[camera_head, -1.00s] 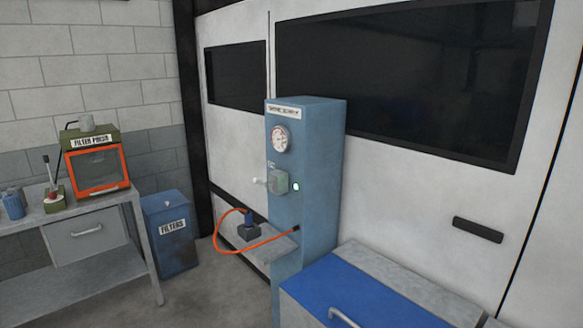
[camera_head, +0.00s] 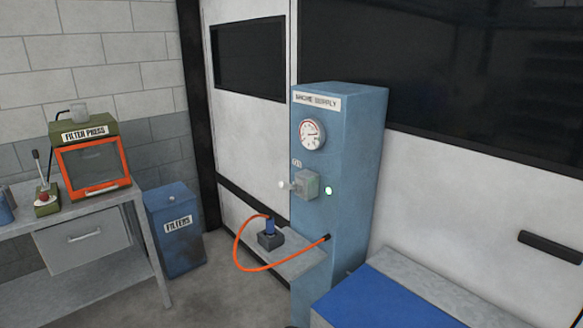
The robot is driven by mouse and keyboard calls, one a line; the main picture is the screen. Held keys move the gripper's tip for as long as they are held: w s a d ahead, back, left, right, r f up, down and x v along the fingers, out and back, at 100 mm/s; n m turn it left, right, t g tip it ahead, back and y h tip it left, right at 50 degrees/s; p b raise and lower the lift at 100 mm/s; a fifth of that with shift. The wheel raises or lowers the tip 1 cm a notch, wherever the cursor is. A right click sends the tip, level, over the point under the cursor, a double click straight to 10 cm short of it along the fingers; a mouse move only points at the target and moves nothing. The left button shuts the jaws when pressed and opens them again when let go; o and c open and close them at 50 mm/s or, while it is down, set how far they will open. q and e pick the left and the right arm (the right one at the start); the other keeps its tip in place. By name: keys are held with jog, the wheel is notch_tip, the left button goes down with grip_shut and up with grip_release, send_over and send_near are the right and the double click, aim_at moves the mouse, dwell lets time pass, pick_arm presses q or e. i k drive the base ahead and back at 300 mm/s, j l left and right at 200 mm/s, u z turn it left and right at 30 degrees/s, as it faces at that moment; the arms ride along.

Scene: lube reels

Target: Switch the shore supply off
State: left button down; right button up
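The shore supply cabinet (camera_head: 345,150) is a tall blue box near the middle of the head view, labelled SHORE SUPPLY. It has a round white gauge (camera_head: 311,135). Below the gauge is a grey-green switch box (camera_head: 307,186) with a pale handle (camera_head: 287,185) sticking out to its left. A small lamp (camera_head: 328,191) to the right of the switch glows whitish green. Neither of my grippers shows.
A filter press (camera_head: 92,165) stands on a metal bench (camera_head: 150,245) at left. A blue FILTERS bin (camera_head: 176,230) is beside the bench. A blue-topped grey chest (camera_head: 395,300) stands right of the cabinet. Bare floor (camera_head: 215,300) shows in front of the cabinet's left side.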

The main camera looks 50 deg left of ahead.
aim_at(285, 186)
jog(key=j+z, duration=0.45)
jog(key=j, duration=2.85)
jog(key=k+j, duration=0.15)
jog(key=j, duration=1)
jog(key=i+l, duration=0.1)
jog(key=l, duration=0.6)
jog(key=i+z, duration=0.05)
